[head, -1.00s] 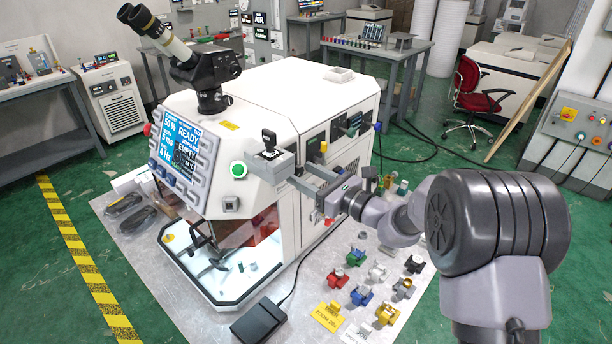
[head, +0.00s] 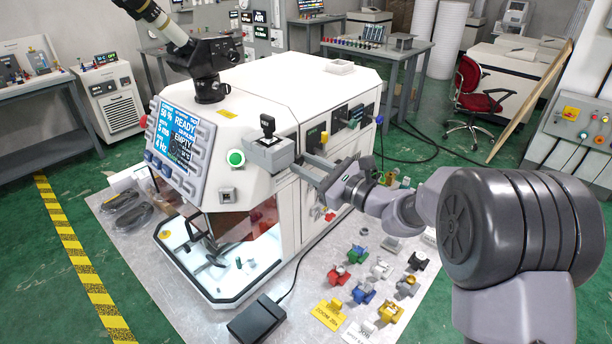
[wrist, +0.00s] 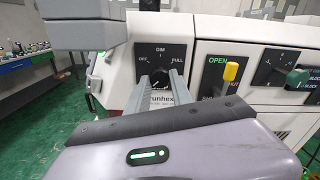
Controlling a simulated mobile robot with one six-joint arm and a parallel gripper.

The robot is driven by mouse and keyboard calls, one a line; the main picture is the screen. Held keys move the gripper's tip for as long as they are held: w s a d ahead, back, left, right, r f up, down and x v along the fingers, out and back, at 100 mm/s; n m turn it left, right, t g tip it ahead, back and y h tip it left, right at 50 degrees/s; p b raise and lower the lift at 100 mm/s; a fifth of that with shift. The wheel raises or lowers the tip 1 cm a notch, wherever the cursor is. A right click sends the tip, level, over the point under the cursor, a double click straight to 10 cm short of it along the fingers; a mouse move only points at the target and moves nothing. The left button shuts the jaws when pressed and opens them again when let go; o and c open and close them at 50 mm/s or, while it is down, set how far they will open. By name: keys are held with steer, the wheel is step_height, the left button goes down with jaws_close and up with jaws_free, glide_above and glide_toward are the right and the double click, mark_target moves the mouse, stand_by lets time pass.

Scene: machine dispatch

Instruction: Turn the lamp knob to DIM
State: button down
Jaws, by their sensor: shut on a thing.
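The lamp dial (wrist: 163,62) is a black plate with white marks OFF at left, DIM at top and FULL at right, in the wrist view. The knob (wrist: 160,79) at its middle is mostly hidden between my grey fingers. My gripper (wrist: 162,80) is shut on the knob, one finger on each side. I cannot clearly tell which mark the knob points to. In the head view my gripper (head: 308,167) reaches the machine's side just right of the joystick box, and the dial itself is hidden.
The grey joystick box (head: 270,152) juts out close beside my fingers. Several coloured parts (head: 363,292) lie on the plate below my arm.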

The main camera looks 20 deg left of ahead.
steer(key=n+b, duration=0.2)
steer(key=b, duration=0.1)
steer(key=n+b, duration=0.2)
steer(key=b, duration=0.1)
steer(key=n+b, duration=0.2)
steer(key=b, duration=0.1)
steer(key=shift+f, duration=0.35)
steer(key=n+b, duration=0.1)
steer(key=b, duration=0.1)
steer(key=n+b, duration=0.1)
steer(key=b, duration=0.1)
steer(key=shift+r+n, duration=0.25)
steer(key=shift+n, duration=0.05)
steer(key=shift+r, duration=0.1)
steer(key=c, duration=1.1)
jaws_free()
steer(key=shift+d, duration=0.1)
steer(key=p+v, duration=0.2)
steer(key=v, duration=1.5)
steer(key=shift+s+d, duration=0.1)
